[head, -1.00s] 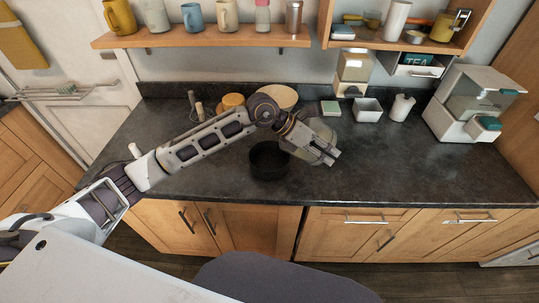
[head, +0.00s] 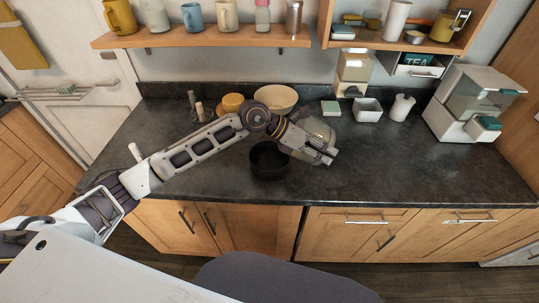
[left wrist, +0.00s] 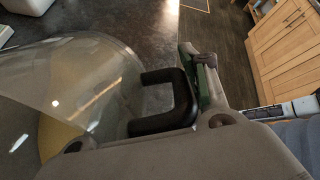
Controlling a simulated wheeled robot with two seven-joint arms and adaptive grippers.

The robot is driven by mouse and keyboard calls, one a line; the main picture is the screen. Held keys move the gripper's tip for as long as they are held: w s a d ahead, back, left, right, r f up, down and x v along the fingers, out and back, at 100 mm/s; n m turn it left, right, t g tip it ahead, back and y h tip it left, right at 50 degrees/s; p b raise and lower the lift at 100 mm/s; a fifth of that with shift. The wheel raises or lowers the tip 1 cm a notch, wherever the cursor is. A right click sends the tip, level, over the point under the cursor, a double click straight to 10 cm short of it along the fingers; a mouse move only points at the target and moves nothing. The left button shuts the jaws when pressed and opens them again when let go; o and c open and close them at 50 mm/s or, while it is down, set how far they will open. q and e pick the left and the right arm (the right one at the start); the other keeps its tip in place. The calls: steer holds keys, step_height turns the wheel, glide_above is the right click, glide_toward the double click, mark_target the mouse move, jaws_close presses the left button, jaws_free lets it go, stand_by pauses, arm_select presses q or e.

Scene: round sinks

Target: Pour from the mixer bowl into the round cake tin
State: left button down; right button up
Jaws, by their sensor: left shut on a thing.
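The mixer bowl (head: 322,127) is clear and see-through, partly hidden behind my left gripper (head: 325,155) in the head view. In the left wrist view the bowl (left wrist: 95,75) fills the left side, with something yellow low inside it. Its black handle (left wrist: 172,108) is between the jaws of my left gripper (left wrist: 200,90), which is shut on it. The round cake tin (head: 268,162) is black and stands on the counter, left of the gripper and bowl. The bowl is held up near the tin's right side; its exact tilt is hard to tell. My right gripper is not in view.
The dark counter (head: 420,175) is clear to the right of the tin. A cream bowl (head: 276,98) and orange item (head: 232,103) stand behind my arm. White containers (head: 367,110) and a mixer-like appliance (head: 475,105) stand at the back right. A mug shelf (head: 200,39) hangs above.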

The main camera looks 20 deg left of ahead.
mark_target(308, 145)
arm_select(q)
steer(key=shift+a+r+h, duration=0.15)
steer(key=shift+a+h, duration=0.1)
steer(key=shift+h, duration=0.15)
stand_by(1.4)
steer(key=shift+s+a+r+t+h, duration=0.2)
steer(key=shift+a+r+t+h, duration=0.1)
steer(key=shift+a+r+h, duration=0.5)
stand_by(2.7)
steer(key=shift+s+a+h, duration=0.25)
steer(key=shift+a+h, duration=0.55)
steer(key=shift+a, duration=0.25)
stand_by(1.7)
